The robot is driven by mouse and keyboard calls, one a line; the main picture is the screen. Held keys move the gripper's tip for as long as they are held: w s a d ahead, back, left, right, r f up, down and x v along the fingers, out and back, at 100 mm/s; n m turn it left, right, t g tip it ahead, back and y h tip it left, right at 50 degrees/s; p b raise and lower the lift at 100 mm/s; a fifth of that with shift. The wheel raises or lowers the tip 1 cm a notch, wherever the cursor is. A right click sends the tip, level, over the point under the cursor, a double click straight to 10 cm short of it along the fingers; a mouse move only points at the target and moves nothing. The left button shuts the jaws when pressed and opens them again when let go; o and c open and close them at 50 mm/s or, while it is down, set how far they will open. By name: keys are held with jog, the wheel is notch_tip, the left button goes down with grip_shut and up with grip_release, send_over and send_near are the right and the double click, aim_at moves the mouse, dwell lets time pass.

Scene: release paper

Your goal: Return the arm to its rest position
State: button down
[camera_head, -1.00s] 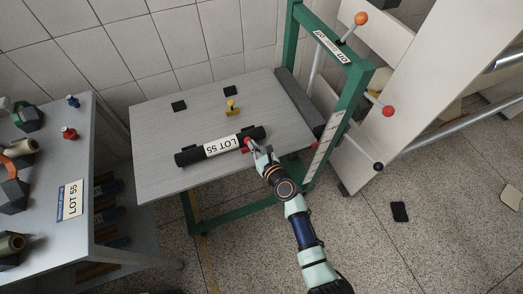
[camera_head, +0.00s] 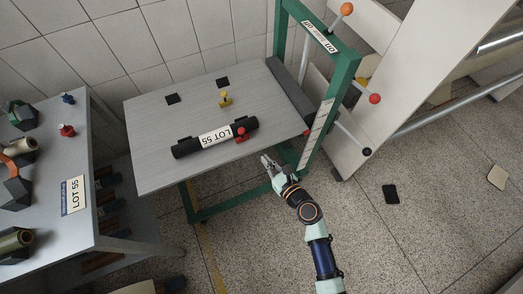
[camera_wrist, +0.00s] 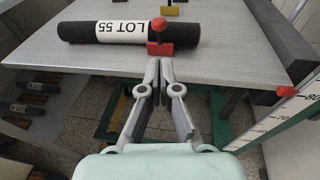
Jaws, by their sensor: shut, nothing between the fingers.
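My gripper (camera_head: 267,160) is shut and empty, off the front edge of the grey table (camera_head: 160,128) in the head view. In the wrist view my gripper (camera_wrist: 160,64) points at the table edge, with its closed fingertips just short of the red stamp (camera_wrist: 159,38). The red stamp (camera_head: 242,134) stands against the front side of the black roll labelled LOT 55 (camera_head: 190,146). The roll also shows in the wrist view (camera_wrist: 185,30), lying across the table.
A green frame (camera_head: 340,72) with ball-ended levers stands to the right. A side table (camera_head: 62,235) with more rolls and stamps is at the left.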

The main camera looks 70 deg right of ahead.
dwell(0.3)
jog(key=w+a+r+n+t+y, duration=0.1)
jog(key=w+a+r+n+y, duration=0.3)
jog(key=w+a+r+n, duration=0.45)
jog(key=w+a+r+n+t+y, duration=0.1)
jog(key=w+a+r+n+y, duration=0.3)
jog(key=a+n, duration=0.5)
jog(key=w+a+r+n+g+y, duration=0.1)
jog(key=a+r+n, duration=0.3)
jog(key=a+n, duration=0.5)
jog(key=w+a+r+n+g+y, duration=0.1)
jog(key=a+r+n, duration=0.45)
jog(key=n, duration=0.65)
notch_tip(320, 180, up, 26)
jog(key=s+a+n+h+p, duration=0.1)
jog(key=n+p, duration=0.3)
jog(key=p, duration=1.9)
jog(key=shift+s+a+r+p, duration=0.15)
jog(key=shift+s+a+p, duration=0.25)
jog(key=shift+s+a, duration=0.4)
